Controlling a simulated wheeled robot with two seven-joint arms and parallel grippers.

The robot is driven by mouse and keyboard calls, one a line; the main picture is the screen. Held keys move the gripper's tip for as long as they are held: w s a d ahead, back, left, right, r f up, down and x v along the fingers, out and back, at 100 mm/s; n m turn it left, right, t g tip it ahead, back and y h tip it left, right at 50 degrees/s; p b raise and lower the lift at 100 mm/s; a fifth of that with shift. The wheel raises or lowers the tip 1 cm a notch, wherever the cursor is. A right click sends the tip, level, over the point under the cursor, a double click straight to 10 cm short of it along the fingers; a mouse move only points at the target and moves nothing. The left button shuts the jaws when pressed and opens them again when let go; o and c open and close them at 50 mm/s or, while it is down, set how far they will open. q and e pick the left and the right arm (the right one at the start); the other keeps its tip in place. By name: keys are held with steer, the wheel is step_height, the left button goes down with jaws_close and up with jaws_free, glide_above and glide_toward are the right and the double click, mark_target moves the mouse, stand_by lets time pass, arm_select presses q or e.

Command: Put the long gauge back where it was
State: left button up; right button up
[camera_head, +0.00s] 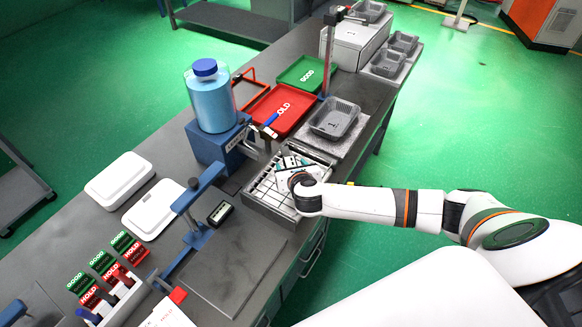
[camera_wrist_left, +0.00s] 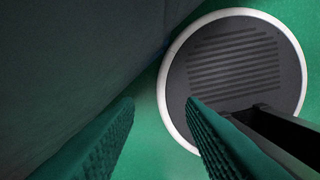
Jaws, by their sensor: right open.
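I cannot pick out the long gauge for certain. A slotted metal rack (camera_head: 266,203) with narrow channels stands at the bench's right edge. My right gripper (camera_head: 284,165) is open over the rack's far part, and its hand hides part of the slots. Small teal and white parts show at its fingers; I cannot tell whether any is a gauge. My left gripper (camera_wrist_left: 160,100) is open and empty in the left wrist view, its green ribbed fingers apart above the green floor. It does not show in the head view.
A blue dispenser (camera_head: 212,103), a red HOLD tray (camera_head: 278,108), a green GOOD tray (camera_head: 306,74) and a grey foil tray (camera_head: 335,118) stand beyond the rack. A blue-framed stand (camera_head: 190,212) is left of it. White lidded boxes (camera_head: 120,181) lie further left.

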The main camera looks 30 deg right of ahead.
steer(key=c, duration=1.2)
steer(key=shift+r, duration=0.1)
steer(key=shift+c, duration=0.2)
